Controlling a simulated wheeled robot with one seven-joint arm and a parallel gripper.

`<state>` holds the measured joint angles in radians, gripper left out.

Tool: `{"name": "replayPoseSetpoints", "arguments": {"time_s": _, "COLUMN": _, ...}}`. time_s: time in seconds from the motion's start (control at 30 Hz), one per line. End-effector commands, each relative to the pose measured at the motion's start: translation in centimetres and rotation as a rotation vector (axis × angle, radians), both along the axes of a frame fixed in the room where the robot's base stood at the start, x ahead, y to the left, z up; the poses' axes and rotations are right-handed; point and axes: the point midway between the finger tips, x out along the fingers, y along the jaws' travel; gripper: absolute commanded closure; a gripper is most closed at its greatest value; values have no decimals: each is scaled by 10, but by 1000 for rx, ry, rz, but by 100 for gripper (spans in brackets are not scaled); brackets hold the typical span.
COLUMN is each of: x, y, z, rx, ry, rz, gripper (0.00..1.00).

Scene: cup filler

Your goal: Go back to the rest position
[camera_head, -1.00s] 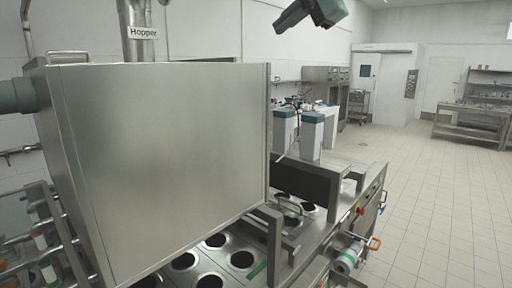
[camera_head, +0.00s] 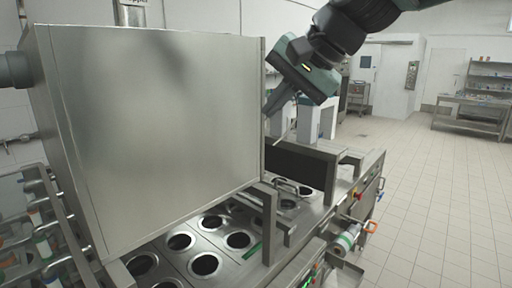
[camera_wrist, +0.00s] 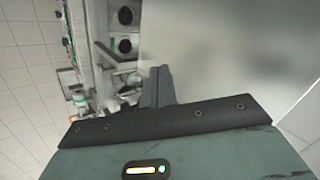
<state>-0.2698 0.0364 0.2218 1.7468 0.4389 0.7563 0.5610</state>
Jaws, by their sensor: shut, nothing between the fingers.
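In the wrist view the closed fingers (camera_wrist: 157,88) show at the centre, with the grey hopper side (camera_wrist: 220,55) filling the area to the right. The filler machine deck with round cup holes (camera_head: 239,240) lies below the hopper. I cannot tell the exact gap between gripper and hopper.
A low steel bridge (camera_head: 302,160) and two grey-white units stand behind the gripper. A roll (camera_head: 347,237) and orange handle are on the machine's right side. Bottles stand in a rack (camera_head: 38,235) at lower left. The tiled floor (camera_head: 440,190) at right is clear.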

Motion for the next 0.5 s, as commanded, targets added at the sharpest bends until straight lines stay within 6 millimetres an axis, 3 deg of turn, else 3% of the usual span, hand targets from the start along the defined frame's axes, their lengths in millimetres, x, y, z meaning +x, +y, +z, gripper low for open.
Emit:
{"name": "replayPoseSetpoints", "arguments": {"time_s": 0.03, "x": -19, "y": 0, "z": -38, "rx": -59, "ry": 10, "rz": 56, "gripper": 100}}
{"name": "replayPoseSetpoints", "arguments": {"time_s": 0.2, "x": -88, "y": -13, "z": -142, "rx": -272, "ry": 21, "rz": 296, "gripper": 100}}
{"name": "replayPoseSetpoints", "arguments": {"time_s": 0.4, "x": -173, "y": -51, "z": -249, "rx": -498, "ry": 39, "rz": 608, "gripper": 100}}
{"name": "replayPoseSetpoints", "arguments": {"time_s": 0.5, "x": -209, "y": -74, "z": -286, "rx": -584, "ry": 48, "rz": 747, "gripper": 100}}
